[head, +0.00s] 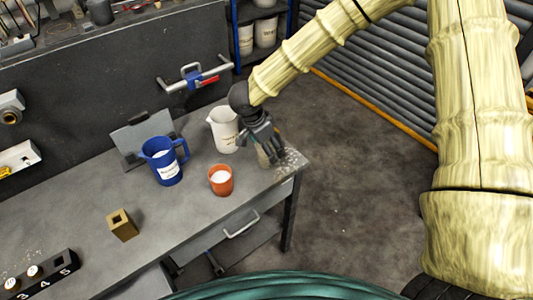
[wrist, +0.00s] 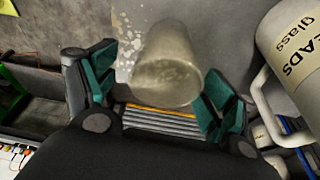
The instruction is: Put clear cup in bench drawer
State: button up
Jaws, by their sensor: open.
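The clear cup (wrist: 166,65) is between the two open green-padded fingers of my gripper (wrist: 160,88) in the wrist view. No contact on both sides can be made out. In the head view the clear cup (head: 263,158) is partly hidden behind my gripper (head: 268,150), near the right end of the bench top (head: 205,205). The bench drawer (head: 258,212) has a metal handle on the bench's front side and looks shut.
A white jug (head: 223,130) labelled in dark letters stands just left of my gripper. An orange cup (head: 221,181), a blue jug (head: 163,163) and a brass block (head: 122,225) stand further left. Open floor (head: 355,190) lies right of the bench.

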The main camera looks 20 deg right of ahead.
jog(key=x, duration=0.1)
jog(key=p+x, duration=0.1)
jog(key=x, duration=0.1)
jog(key=shift+w+f, duration=0.3)
jog(key=shift+d+f+p, duration=0.1)
jog(key=shift+f+p, duration=0.2)
jog(key=shift+f, duration=0.2)
jog(key=c, duration=1)
jog(key=shift+r, duration=0.1)
